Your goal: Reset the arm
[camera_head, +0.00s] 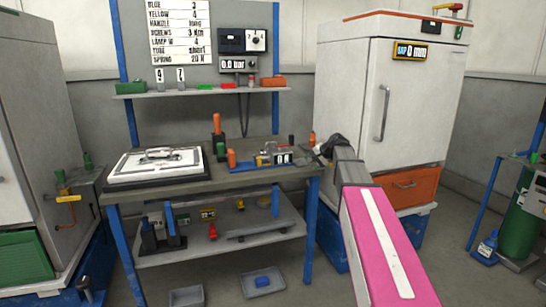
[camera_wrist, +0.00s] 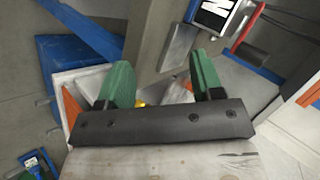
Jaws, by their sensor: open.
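My gripper shows in the wrist view (camera_wrist: 163,72) as two green fingers on a dark bar, set wide apart with nothing held between them. In the head view my arm, pink with a white stripe, reaches up from the lower right. Its dark end (camera_head: 332,147) is at the right end of the workbench (camera_head: 235,160), in front of the white cabinet (camera_head: 350,100). The fingers cannot be made out there. I cannot tell whether the gripper touches anything.
A white panel with a handle (camera_head: 155,165) lies on the bench's left. A blue fixture (camera_head: 250,166) with a small device stands near the bench's right end. An orange drawer (camera_head: 408,187) is below the white cabinet. A green cylinder (camera_head: 522,225) stands far right.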

